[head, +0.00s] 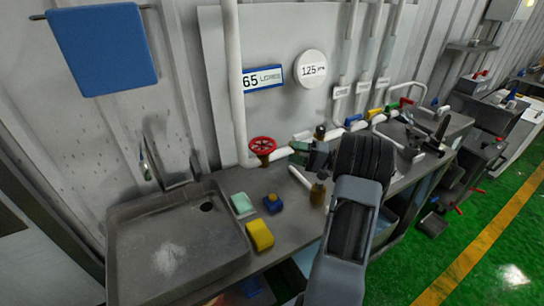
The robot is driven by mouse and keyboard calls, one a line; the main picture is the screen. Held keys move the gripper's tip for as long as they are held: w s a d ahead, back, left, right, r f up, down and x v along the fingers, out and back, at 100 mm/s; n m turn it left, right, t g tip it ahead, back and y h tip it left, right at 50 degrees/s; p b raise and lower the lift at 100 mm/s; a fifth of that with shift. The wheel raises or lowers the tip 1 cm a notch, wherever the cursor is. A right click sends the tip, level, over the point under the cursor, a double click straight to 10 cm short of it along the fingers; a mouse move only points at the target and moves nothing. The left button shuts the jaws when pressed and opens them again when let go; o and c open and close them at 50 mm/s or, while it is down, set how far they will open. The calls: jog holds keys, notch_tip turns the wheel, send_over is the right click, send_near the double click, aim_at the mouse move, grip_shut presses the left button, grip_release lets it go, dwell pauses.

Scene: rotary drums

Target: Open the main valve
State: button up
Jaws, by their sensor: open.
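A red round handwheel (262,145), which looks like the main valve, sits on a brass body on the white pipe at the back of the counter. My arm reaches in from the lower right. I see nothing held between the jaws.
A sink (178,245) is at left, with a green sponge (242,204), a blue item (273,203) and a yellow sponge (260,235) beside it. Blue (353,120), yellow (374,113) and red valve handles line the pipe at right. Vertical pipes rise behind.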

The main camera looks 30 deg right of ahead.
notch_tip(320, 180, down, 4)
jog(key=w+a+m+t+h, duration=0.2)
jog(key=w+m+t+h, duration=0.1)
jog(key=m+t+h, duration=0.15)
jog(key=m+h, duration=0.4)
jog(key=h, duration=0.3)
send_near(272, 152)
jog(key=shift+n+t, duration=0.25)
jog(key=w+a+p, duration=0.1)
jog(key=w, duration=0.7)
jog(key=w+a+p, duration=0.1)
jog(key=w, duration=0.3)
jog(key=shift+a+f+p, duration=0.2)
jog(key=shift+a+p, duration=0.15)
grip_shut()
